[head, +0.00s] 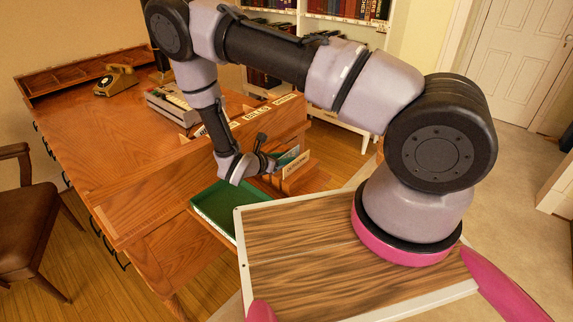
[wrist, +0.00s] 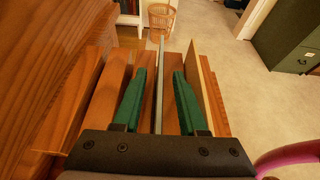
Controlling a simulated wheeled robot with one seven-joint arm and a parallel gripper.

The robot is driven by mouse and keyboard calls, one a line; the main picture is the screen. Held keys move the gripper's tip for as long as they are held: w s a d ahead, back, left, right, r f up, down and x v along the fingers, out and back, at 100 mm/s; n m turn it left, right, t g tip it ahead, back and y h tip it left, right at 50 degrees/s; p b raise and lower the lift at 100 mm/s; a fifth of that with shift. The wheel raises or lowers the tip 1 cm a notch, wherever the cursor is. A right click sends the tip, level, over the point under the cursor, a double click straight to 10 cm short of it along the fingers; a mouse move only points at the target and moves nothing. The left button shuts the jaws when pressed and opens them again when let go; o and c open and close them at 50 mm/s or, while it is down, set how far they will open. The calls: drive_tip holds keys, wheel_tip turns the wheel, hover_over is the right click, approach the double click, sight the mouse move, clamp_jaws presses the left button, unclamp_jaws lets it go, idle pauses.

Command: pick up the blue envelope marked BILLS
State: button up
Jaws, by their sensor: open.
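My gripper (wrist: 158,100) is open, its two green fingers on either side of a thin upright pale grey-blue edge (wrist: 160,75). Neither finger visibly touches it. This looks like the envelope seen edge-on; its face and any marking are hidden in the wrist view. In the head view a blue-teal envelope (head: 289,155) stands partly hidden behind a pale labelled card in a small wooden rack (head: 305,180). My gripper (head: 266,163) is at the rack's left side. I cannot read a BILLS marking on the envelope.
A green tray (head: 208,205) lies left of the rack. The wooden desk (head: 120,150) bears a typewriter (head: 172,102), a telephone (head: 115,80) and several label cards along a ledge. A pale upright board (wrist: 196,70) stands just right of the right finger. A wicker basket (wrist: 161,20) is on the floor beyond.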

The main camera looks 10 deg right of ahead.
drive_tip(key=shift+x, duration=0.9)
drive_tip(key=shift+c, duration=0.3)
clamp_jaws()
drive_tip(key=shift+r, duration=0.1)
